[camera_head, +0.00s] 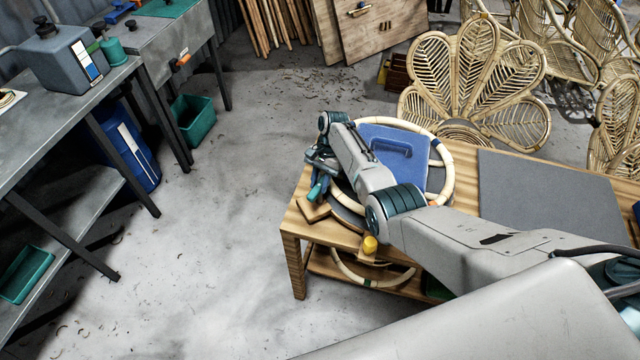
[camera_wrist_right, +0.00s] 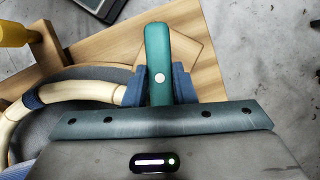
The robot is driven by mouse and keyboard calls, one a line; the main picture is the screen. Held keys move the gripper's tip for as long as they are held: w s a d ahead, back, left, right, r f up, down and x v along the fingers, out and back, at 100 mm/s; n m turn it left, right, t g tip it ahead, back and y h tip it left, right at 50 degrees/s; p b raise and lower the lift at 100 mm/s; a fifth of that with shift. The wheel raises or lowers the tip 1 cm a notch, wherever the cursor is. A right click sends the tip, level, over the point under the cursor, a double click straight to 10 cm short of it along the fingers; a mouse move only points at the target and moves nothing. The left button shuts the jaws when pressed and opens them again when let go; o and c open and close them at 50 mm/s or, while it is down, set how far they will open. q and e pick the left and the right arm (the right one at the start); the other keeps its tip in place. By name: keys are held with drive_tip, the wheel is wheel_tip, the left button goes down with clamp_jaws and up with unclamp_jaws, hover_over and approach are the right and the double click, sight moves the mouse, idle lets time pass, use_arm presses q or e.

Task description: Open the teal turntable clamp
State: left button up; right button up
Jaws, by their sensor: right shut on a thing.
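The teal clamp handle (camera_head: 317,190) shows at the left edge of the turntable on the wooden bench. In the right wrist view the teal handle (camera_wrist_right: 157,45) stands between the blue fingers of my right gripper (camera_wrist_right: 158,85), which is shut on it. In the head view my right gripper (camera_head: 319,165) is partly hidden by its own arm. The grey turntable (camera_head: 345,209) is mostly covered by the arm and a blue tray-like piece (camera_head: 398,140). A pale rattan ring (camera_head: 447,180) curves around it. My left gripper is out of view.
A yellow knob (camera_head: 370,244) stands at the bench's front edge. A wooden block (camera_head: 313,210) lies at the left corner. A grey mat (camera_head: 550,195) covers the bench's right part. Rattan chairs (camera_head: 475,75) stand behind.

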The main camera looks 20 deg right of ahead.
drive_tip(key=n+g+h+b, duration=0.1)
drive_tip(key=n, duration=0.2)
drive_tip(key=shift+w+n, duration=0.1)
drive_tip(key=shift+n, duration=0.3)
drive_tip(key=n+h, duration=0.1)
drive_tip(key=n, duration=0.1)
drive_tip(key=shift+a+n+g, duration=0.1)
drive_tip(key=shift+n+g, duration=0.2)
drive_tip(key=shift+n, duration=0.1)
drive_tip(key=shift+n+h+b, duration=0.3)
drive_tip(key=shift+n+h, duration=0.2)
drive_tip(key=shift+n, duration=0.7)
drive_tip(key=shift+a+n+h, duration=0.1)
drive_tip(key=shift+n+h, duration=0.5)
drive_tip(key=shift+n, duration=0.9)
drive_tip(key=o, duration=1)
